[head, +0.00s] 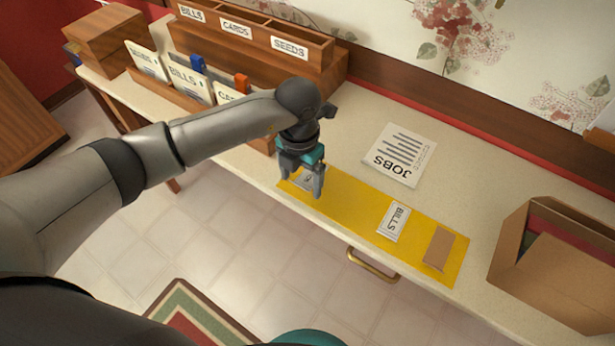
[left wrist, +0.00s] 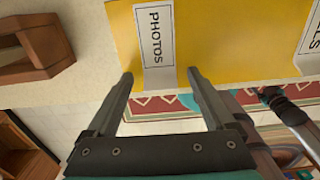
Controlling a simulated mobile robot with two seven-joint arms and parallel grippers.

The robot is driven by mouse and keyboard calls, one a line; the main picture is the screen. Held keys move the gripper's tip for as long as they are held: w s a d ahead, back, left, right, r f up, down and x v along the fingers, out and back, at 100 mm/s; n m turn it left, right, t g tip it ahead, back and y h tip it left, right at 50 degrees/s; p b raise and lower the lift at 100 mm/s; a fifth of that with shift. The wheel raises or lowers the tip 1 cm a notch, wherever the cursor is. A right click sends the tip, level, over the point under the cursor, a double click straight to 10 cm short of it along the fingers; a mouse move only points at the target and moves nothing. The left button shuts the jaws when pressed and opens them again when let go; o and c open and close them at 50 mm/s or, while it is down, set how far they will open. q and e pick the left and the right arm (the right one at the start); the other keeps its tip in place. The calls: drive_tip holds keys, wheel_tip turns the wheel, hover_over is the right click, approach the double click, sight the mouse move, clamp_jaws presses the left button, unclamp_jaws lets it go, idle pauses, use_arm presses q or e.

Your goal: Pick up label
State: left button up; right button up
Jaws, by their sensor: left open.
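My left gripper (head: 303,188) is open above the left end of the yellow mat (head: 350,205), pointing down. A white label (head: 308,179) lies there, partly hidden by the gripper in the head view. The left wrist view shows it as the white PHOTOS label (left wrist: 154,42) on the yellow mat (left wrist: 230,40). Its near end lies between the two open fingertips (left wrist: 161,74), with a gap on each side. A white BILLS label (head: 393,222) lies farther right on the mat. My right gripper is not clearly seen.
A brown card (head: 438,248) lies at the mat's right end. A JOBS sheet (head: 399,154) lies behind the mat. An open cardboard box (head: 552,265) stands at the right. Wooden organizers (head: 255,48) hold cards at the back left. A drawer handle (head: 372,264) is on the front.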

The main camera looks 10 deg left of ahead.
use_arm(q)
clamp_jaws()
idle(0.6)
drive_tip(key=shift+r, duration=0.15)
